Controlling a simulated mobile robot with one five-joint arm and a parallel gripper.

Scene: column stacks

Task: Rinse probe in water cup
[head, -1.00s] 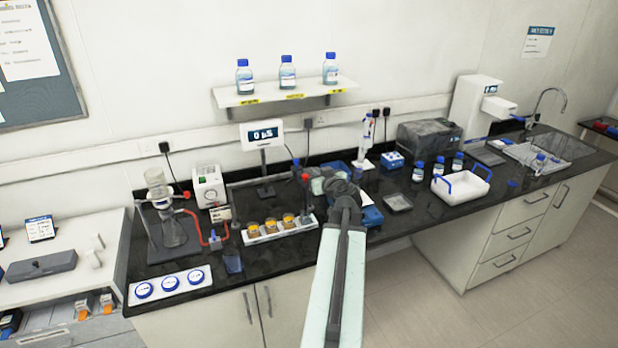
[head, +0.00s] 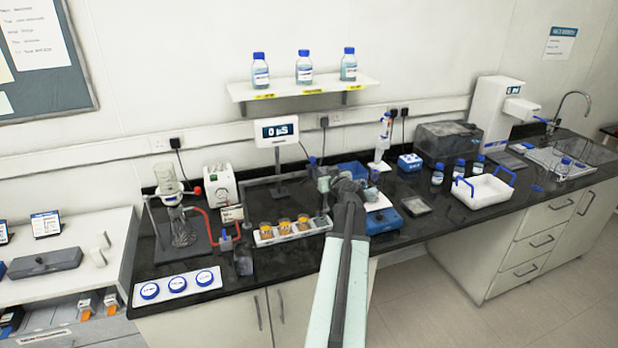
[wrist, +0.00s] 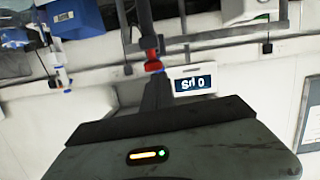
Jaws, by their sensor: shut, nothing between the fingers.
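My gripper (head: 323,184) is shut and empty above the bench, just right of the sample rack. In the wrist view my gripper (wrist: 156,80) points at a dark rod with a red collar (wrist: 153,66), probably the probe or its holder. Touching or apart, I cannot tell. In the head view my gripper hides that red part. A meter (head: 277,132) with a lit display stands behind; it also shows upside down in the wrist view (wrist: 194,84). A small clear cup (head: 244,263), possibly the water cup, stands at the bench front, left of the rack.
A white rack (head: 263,238) holds three amber jars. Glassware on a stand (head: 178,215) with red tubing is to the left. A blue device (head: 385,220) lies right of my gripper. A white tray (head: 484,193) is farther right. Bottles stand on the wall shelf (head: 303,91).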

